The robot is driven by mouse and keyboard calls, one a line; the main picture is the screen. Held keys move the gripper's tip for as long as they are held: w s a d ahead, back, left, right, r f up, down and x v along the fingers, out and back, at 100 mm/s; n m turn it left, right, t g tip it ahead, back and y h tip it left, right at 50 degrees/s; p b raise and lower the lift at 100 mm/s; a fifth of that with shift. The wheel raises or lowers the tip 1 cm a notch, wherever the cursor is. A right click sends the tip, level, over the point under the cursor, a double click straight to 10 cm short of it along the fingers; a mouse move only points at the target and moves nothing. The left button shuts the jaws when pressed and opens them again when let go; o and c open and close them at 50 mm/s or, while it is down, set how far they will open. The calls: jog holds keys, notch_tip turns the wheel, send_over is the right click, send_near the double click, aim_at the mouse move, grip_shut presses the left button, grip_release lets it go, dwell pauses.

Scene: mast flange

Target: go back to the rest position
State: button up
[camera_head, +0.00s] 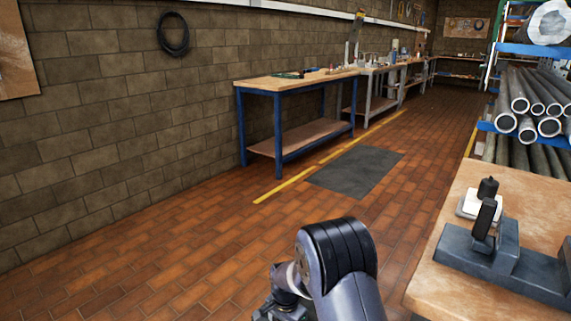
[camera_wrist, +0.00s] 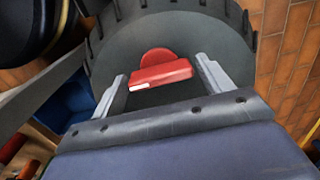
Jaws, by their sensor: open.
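My gripper (camera_wrist: 161,68) shows in the wrist view with its two pale fingers spread wide apart and nothing clamped between them. A red piece (camera_wrist: 160,74), a block with a rounded back and a small white patch, shows between and beyond the fingertips. It lies against a dark grey round surface (camera_wrist: 185,35) with a ribbed edge; I cannot tell whether this surface is part of me. In the head view, a bent part of my arm shows at the bottom middle, and my gripper cannot be made out there.
A blue-legged workbench (camera_head: 278,84) stands along the wall.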

notch_tip(320, 180, up, 11)
jog(key=p, duration=0.3)
notch_tip(320, 180, down, 12)
jog(key=b, duration=0.3)
jog(key=shift+r, duration=0.25)
jog(key=shift+r+n, duration=0.2)
jog(key=shift+n, duration=0.6)
jog(key=shift+n+b, duration=0.6)
jog(key=shift+n, duration=0.5)
jog(key=n+b, duration=0.2)
jog(key=n, duration=0.4)
jog(key=n+b, duration=0.2)
jog(key=n, duration=0.2)
jog(key=shift+f+b, duration=0.1)
jog(key=shift+b, duration=0.3)
jog(key=n+b, duration=0.2)
jog(key=n, duration=0.1)
jog(key=shift+n, duration=0.3)
jog(key=shift+b, duration=0.4)
jog(key=shift+r+n, duration=0.3)
jog(key=shift+r, duration=0.25)
